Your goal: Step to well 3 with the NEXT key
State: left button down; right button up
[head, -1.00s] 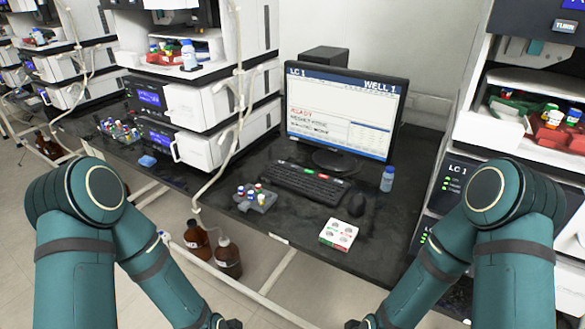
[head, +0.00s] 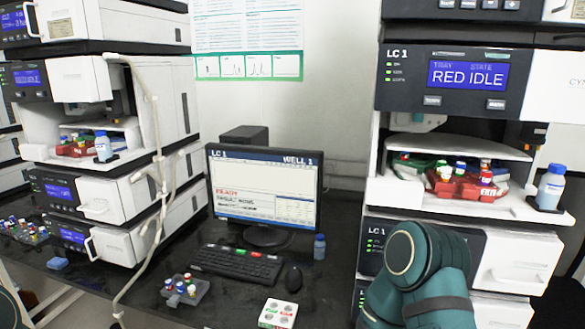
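The monitor (head: 264,190) stands on the dark bench. Its header reads LC 1 and WELL 1, with red text below that seems to say READY. The black keyboard (head: 222,261) lies in front of it, with a green key and a red key (head: 269,256) near its upper right edge. The key labels are too small to read, so I cannot tell which is NEXT. Neither of my grippers is in view; only the teal right arm shows at the lower right, and a sliver of the left arm at the lower left edge.
A mouse (head: 293,278) and a blue bottle (head: 319,246) stand right of the keyboard. A vial rack (head: 185,291) and a white box with coloured marks (head: 278,314) lie in front. Instrument stacks flank the monitor; the right one (head: 467,75) reads RED IDLE.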

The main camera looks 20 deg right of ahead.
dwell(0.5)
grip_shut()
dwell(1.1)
